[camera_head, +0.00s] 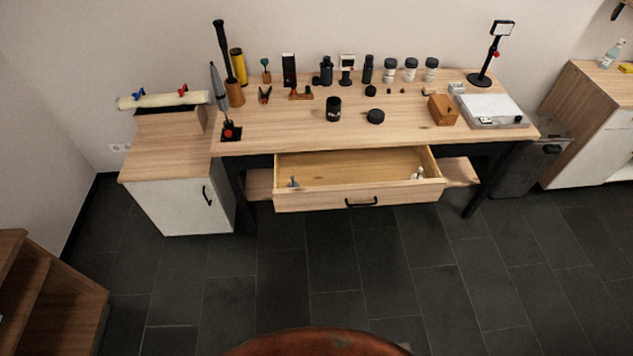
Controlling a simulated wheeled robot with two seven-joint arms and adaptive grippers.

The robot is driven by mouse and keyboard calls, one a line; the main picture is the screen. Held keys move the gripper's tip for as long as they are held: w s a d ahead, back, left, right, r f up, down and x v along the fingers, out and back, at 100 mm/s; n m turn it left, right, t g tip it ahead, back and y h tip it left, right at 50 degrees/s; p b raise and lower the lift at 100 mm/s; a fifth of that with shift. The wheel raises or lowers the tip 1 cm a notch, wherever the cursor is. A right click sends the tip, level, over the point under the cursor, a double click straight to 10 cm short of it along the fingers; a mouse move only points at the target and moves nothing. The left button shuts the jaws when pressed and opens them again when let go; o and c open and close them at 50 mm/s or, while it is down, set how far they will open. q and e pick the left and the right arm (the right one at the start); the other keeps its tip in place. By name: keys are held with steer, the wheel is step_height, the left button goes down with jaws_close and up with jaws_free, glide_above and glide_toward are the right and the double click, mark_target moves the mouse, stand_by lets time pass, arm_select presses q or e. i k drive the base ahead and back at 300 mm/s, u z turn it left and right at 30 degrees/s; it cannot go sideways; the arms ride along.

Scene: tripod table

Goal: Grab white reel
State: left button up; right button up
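A small white item (417,174) lies in the right part of the open drawer (360,195) under the wooden workbench (290,135). It may be the white reel, but it is too small to tell its shape surely. A small grey-blue item (293,183) lies at the drawer's left front. Neither of my grippers is in view.
Black and white-labelled jars, a black canister (333,109) and a wooden box (442,109) stand on the bench. A white cabinet (180,195) stands left, with a cream roll (163,100) above it. The dark floor before the drawer is clear.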

mark_target(415, 176)
steer(key=z, duration=0.5)
steer(key=k, duration=0.6)
steer(key=u, duration=0.2)
steer(key=i, duration=0.6)
steer(key=u, duration=0.8)
steer(key=i, duration=0.65)
steer(key=z, duration=0.55)
steer(key=i, duration=0.65)
steer(key=z, duration=0.6)
